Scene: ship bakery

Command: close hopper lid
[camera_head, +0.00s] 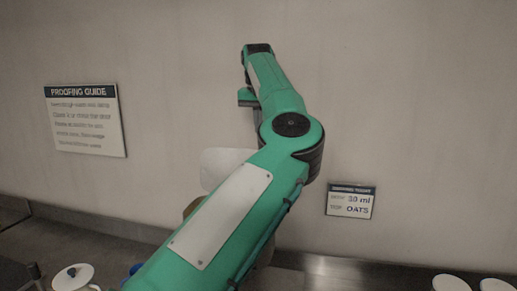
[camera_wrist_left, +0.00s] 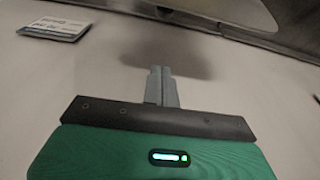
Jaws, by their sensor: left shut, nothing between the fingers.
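A pale flat panel with rounded corners (camera_head: 224,163) stands up behind my left arm in the head view; it may be the raised hopper lid. A brownish rounded edge (camera_head: 192,208) shows below it, perhaps the hopper, mostly hidden by the arm. My left arm reaches up across the middle, in front of the wall, and its fingers cannot be made out there. In the left wrist view my left gripper (camera_wrist_left: 163,86) is shut and empty, with its fingers together before the pale wall. My right gripper is in neither view.
A proofing guide sign (camera_head: 85,120) and a small oats sign (camera_head: 351,201) hang on the wall. A white lidded pot (camera_head: 73,277) stands at the lower left, and white cups (camera_head: 450,283) at the lower right.

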